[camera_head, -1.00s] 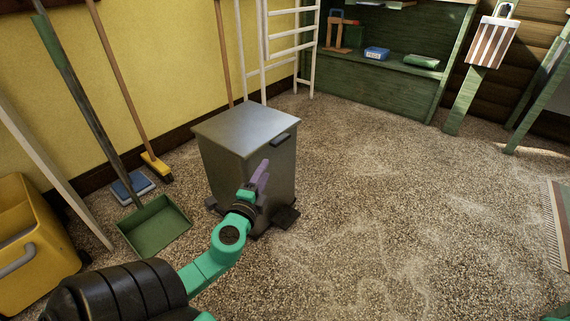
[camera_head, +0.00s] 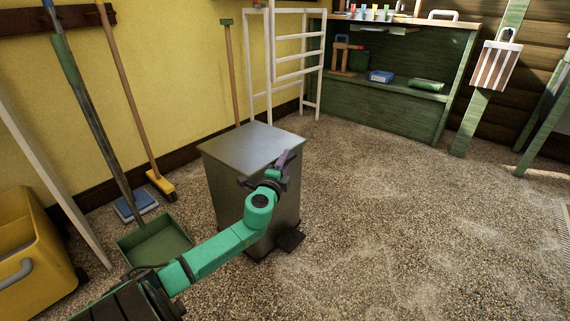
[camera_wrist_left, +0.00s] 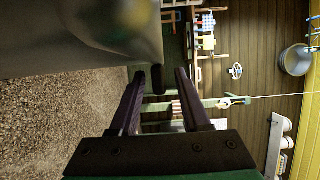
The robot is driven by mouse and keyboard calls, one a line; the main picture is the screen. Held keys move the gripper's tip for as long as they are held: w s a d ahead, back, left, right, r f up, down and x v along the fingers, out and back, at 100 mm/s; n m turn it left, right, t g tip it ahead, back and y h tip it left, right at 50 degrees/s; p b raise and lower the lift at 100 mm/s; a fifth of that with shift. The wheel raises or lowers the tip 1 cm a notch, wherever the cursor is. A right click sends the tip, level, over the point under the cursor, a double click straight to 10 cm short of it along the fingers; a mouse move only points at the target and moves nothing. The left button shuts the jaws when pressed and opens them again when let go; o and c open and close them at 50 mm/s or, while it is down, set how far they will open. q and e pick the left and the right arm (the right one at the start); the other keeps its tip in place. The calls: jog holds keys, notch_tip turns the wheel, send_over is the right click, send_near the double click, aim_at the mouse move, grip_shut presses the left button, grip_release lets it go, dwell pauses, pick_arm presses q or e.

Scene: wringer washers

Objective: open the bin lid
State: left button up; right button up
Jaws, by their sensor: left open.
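The grey metal bin (camera_head: 233,190) stands upright on the floor, its flat lid (camera_head: 250,143) shut. My left gripper (camera_head: 284,161) is at the lid's front right edge, where the dark lid handle is mostly hidden by it in the head view. In the left wrist view the open fingers (camera_wrist_left: 160,88) point forward, and a dark rounded piece, seemingly the lid handle (camera_wrist_left: 158,80), shows between their tips. I cannot tell whether they touch it. The bin's grey side (camera_wrist_left: 70,40) fills the upper left there. A dark pedal (camera_head: 290,240) juts from the bin's base. My right gripper is not seen.
A green dustpan (camera_head: 155,243), a yellow broom (camera_head: 161,184) and a yellow bucket (camera_head: 35,250) stand left of the bin. A white rack (camera_head: 298,65) and a green shelf unit (camera_head: 385,110) are behind. The gravelly floor to the right is clear.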

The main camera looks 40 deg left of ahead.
pick_arm(q)
grip_shut()
jog(key=shift+f, duration=0.1)
dwell(1.2)
